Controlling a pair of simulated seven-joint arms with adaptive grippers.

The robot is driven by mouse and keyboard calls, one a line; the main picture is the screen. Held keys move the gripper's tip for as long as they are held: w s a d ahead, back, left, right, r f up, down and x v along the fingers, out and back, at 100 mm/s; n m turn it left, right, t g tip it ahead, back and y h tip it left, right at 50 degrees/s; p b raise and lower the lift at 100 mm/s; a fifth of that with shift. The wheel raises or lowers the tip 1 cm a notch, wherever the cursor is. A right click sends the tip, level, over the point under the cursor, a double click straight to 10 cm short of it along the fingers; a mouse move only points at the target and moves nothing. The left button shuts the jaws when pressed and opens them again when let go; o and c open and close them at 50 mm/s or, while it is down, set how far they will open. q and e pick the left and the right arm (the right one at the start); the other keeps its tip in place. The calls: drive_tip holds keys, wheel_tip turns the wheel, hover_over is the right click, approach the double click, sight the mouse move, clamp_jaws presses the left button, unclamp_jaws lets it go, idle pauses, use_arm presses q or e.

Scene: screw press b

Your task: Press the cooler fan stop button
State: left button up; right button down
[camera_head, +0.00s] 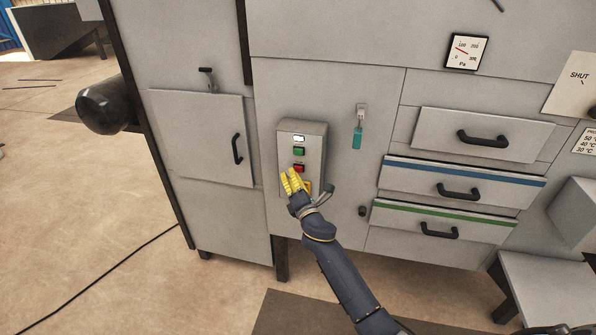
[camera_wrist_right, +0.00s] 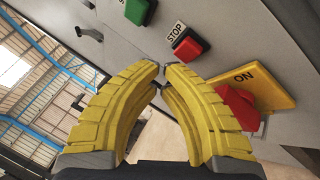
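A grey control box (camera_head: 316,140) on the machine front carries a green button (camera_head: 299,152) above a red button (camera_head: 299,168). In the right wrist view the red button (camera_wrist_right: 187,45) has a STOP label (camera_wrist_right: 176,31) beside it, and the green button (camera_wrist_right: 138,11) is at the top. My right gripper (camera_head: 288,173) is just below the red button in the head view. Its yellow fingers (camera_wrist_right: 162,68) curve together with the tips nearly meeting and nothing between them. The tips look apart from the red button. My left gripper is in neither view.
A yellow plate (camera_wrist_right: 277,83) marked ON with a red rotary switch (camera_wrist_right: 237,106) sits close to the right finger. A key with a teal tag (camera_head: 357,138) hangs right of the box. Drawers with black handles (camera_head: 483,138) are farther right, and a cabinet door (camera_head: 200,135) is left.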

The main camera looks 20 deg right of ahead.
drive_tip(key=shift+w+d, duration=0.45)
drive_tip(key=shift+w, duration=0.35)
idle(1.6)
drive_tip(key=shift+s, duration=0.15)
drive_tip(key=shift+s+a, duration=0.4)
drive_tip(key=shift+s, duration=0.25)
idle(0.4)
drive_tip(key=shift+s+a, duration=0.45)
drive_tip(key=shift+s, duration=0.25)
drive_tip(key=shift+s+a, duration=0.45)
drive_tip(key=shift+s, duration=0.3)
drive_tip(key=shift+s+a, duration=0.45)
drive_tip(key=shift+s, duration=0.25)
